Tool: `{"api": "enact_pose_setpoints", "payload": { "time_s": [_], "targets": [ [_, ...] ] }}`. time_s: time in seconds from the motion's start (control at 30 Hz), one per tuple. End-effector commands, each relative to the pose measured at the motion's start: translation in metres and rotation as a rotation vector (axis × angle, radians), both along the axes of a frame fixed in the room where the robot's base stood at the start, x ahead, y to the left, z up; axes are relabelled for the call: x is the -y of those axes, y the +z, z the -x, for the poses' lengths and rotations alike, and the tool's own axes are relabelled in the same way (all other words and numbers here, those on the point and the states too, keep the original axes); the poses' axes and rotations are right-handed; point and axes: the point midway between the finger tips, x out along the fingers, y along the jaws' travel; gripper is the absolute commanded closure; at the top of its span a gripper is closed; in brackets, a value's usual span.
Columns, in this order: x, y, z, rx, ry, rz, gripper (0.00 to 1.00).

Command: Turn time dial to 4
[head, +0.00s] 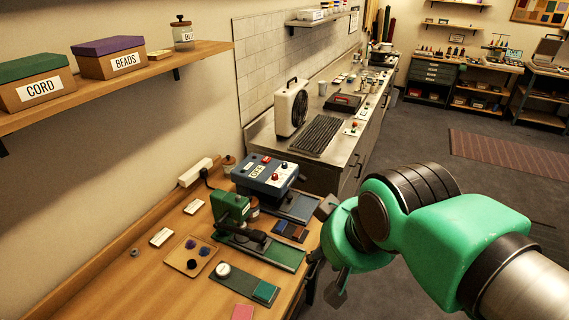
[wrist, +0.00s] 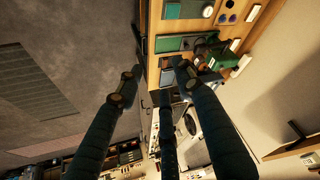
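A blue control box (head: 264,174) with a pale display, a red knob and small light-coloured parts on top stands on the wooden table, near the wall. The time dial's markings are too small to read, and I cannot tell which knob it is. A green press-like machine (head: 231,208) with a dark handle stands just in front of the box. My gripper (head: 326,250) is off the table's right edge, apart from the box and the machine. In the wrist view its dark fingers (wrist: 157,88) are spread, with nothing between them.
The wooden table (head: 120,285) also bears a tray (head: 187,262) with dark pompom-like pieces, a round white-topped piece (head: 223,270), label cards and colour swatches. A shelf (head: 150,72) with boxes hangs above. A steel counter (head: 340,152) continues behind. The floor at right is open.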

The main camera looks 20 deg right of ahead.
Motion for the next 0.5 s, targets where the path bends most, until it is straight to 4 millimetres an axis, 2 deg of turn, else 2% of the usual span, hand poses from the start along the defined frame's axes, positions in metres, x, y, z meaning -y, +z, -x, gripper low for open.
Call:
{"api": "enact_pose_setpoints", "payload": {
  "time_s": [0.27, 0.5],
  "targets": [
    [0.002, 0.027, -0.029, -0.026, -0.033, -0.013, 0.59],
    [0.006, 0.061, -0.077, -0.061, -0.086, -0.035, 0.59]
  ]
}}
